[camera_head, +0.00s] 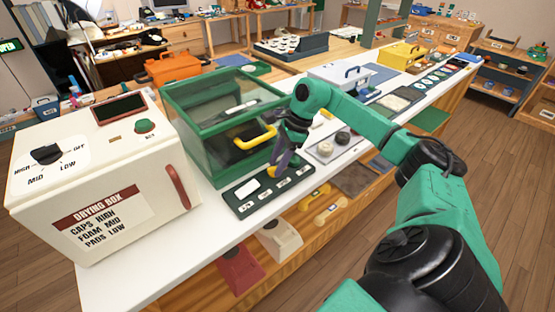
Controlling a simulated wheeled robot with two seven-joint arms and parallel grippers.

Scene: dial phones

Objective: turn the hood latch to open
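The hood is a green-framed clear box (190,131) on the white counter, left of centre. Its front carries a yellow handle (254,143). I cannot make out a separate latch; the gripper hides part of the hood's right front edge. My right gripper (283,165) points down just right of the yellow handle, close to the hood's front. Its fingers are dark and small, and I cannot tell whether they are open or touching anything. My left gripper is not in view.
A cream drying box (150,200) with a black dial (47,154) stands left of the hood. A dark green tray (240,205) with a white block lies in front of the hood. A grey tray (318,152) with round pieces lies right of my gripper.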

